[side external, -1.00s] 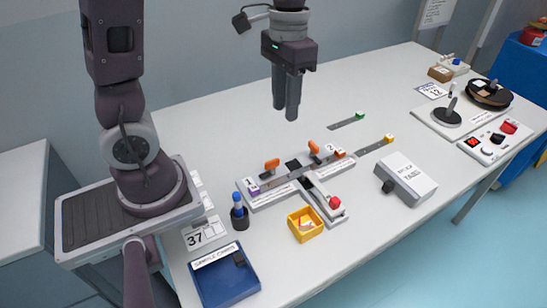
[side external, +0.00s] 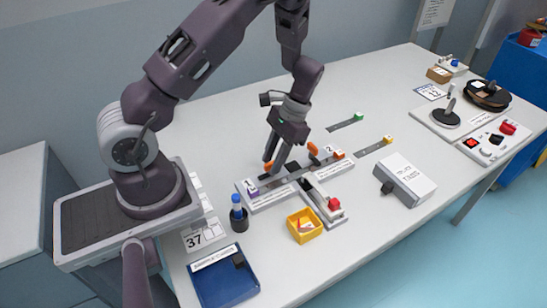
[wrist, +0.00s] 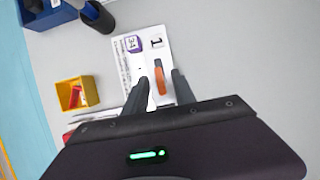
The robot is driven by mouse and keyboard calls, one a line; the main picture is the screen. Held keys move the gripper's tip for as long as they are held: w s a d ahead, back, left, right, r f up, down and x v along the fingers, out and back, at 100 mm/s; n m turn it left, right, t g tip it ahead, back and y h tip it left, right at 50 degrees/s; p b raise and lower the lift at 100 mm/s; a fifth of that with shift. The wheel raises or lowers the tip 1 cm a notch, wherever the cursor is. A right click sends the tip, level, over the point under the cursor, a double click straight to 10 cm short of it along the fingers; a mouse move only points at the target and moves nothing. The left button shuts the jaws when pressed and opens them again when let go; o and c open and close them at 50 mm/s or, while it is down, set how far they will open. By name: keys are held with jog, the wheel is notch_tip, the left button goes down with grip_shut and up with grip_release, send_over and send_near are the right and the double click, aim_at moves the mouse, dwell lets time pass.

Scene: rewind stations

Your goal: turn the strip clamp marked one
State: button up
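The strip clamp marked one is an orange lever (wrist: 160,80) on a white station board (wrist: 132,62), beside a white block marked 1 (wrist: 157,42). In the side external view only a bit of its orange (side external: 267,165) shows by my fingers. My gripper (side external: 271,164) points down at it. In the wrist view my gripper (wrist: 161,78) is open, one finger on each side of the lever, with gaps showing. I cannot tell how deep the fingertips reach. A second orange clamp (side external: 313,148) stands to the right, near the block marked 2 (side external: 328,149).
A yellow bin (side external: 304,226), a blue-capped bottle (side external: 238,213) and a blue tray (side external: 224,277) stand in front of the station. A red-knobbed arm (side external: 334,204) and a grey box (side external: 405,180) lie to the right.

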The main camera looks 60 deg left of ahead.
jog(key=shift+c, duration=0.2)
grip_shut()
jog(key=n+h, duration=0.1)
jog(key=n, duration=0.3)
jog(key=shift+a+h, duration=0.1)
jog(key=shift+h, duration=0.2)
jog(key=n, duration=0.2)
jog(key=n+t+h, duration=0.1)
jog(key=n, duration=0.1)
jog(key=shift+s+a+n+h, duration=0.1)
jog(key=shift+a+n+h, duration=0.05)
jog(key=shift+n+h, duration=0.15)
jog(key=n+t+h, duration=0.1)
jog(key=n, duration=0.3)
jog(key=shift+s, duration=0.1)
jog(key=shift+s+n+t, duration=0.1)
jog(key=shift+n+t, duration=0.5)
jog(key=shift+n, duration=0.75)
jog(key=shift+n+t, duration=0.6)
jog(key=shift+n, duration=0.75)
jog(key=shift+o, duration=0.2)
grip_release()
